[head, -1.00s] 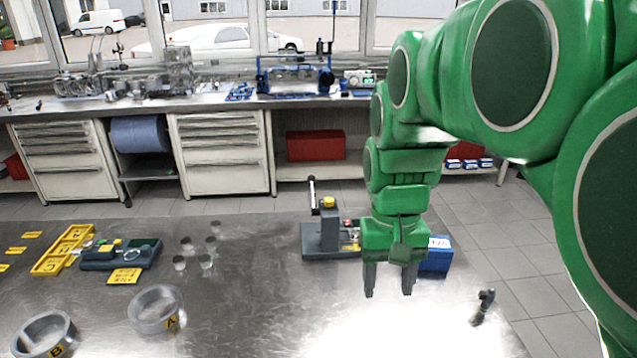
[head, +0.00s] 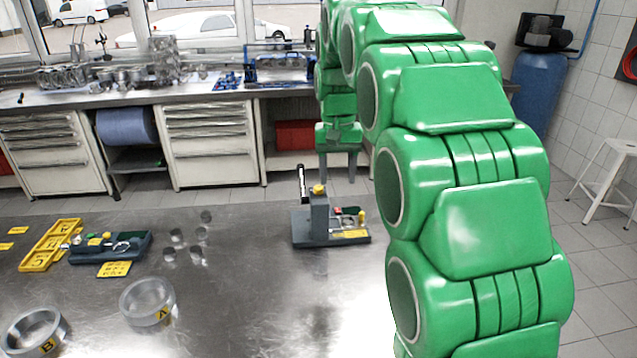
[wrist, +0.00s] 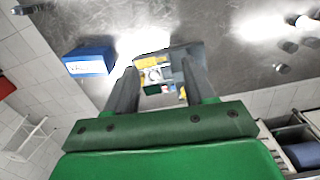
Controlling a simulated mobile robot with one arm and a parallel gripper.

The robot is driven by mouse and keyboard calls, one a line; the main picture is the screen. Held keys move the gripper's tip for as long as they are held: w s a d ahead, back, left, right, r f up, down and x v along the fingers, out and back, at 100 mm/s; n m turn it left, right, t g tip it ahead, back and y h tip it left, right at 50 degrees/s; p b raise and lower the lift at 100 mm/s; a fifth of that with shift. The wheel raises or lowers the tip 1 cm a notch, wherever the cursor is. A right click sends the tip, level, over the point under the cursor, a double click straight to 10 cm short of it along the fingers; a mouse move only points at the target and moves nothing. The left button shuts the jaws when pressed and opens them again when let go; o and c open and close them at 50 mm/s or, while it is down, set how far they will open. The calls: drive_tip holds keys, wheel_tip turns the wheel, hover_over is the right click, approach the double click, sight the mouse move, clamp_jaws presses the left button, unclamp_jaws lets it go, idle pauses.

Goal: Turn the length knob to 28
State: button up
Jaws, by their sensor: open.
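A grey bench device (head: 320,222) with an upright block, a black-handled lever and a yellow cap (head: 319,189) stands on the metal table. Small red, green and yellow parts sit on its right side. I cannot tell which part is the length knob, and no number is readable. My gripper (head: 337,168) is open and empty, beyond the table's far edge in the head view, behind and above the device. In the wrist view my fingers (wrist: 160,68) point towards the device (wrist: 165,68), which appears between and beyond them, apart from them.
A blue box (wrist: 88,62) stands beside the device in the wrist view; my arm hides it in the head view. Small cups (head: 170,255), rings (head: 148,300), a yellow tray (head: 50,246) and a dark fixture (head: 112,248) lie left. Table between them and the device is clear.

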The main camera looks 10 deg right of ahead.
approach(318, 187)
drive_tip(key=shift+s+d+f, duration=0.15)
drive_tip(key=shift+s+d, duration=0.05)
drive_tip(key=shift+s, duration=0.45)
drive_tip(key=shift+w+a+f, duration=0.15)
drive_tip(key=shift+w+f, duration=0.15)
drive_tip(key=shift+w, duration=0.25)
drive_tip(key=shift+f, duration=3.8)
clamp_jaws()
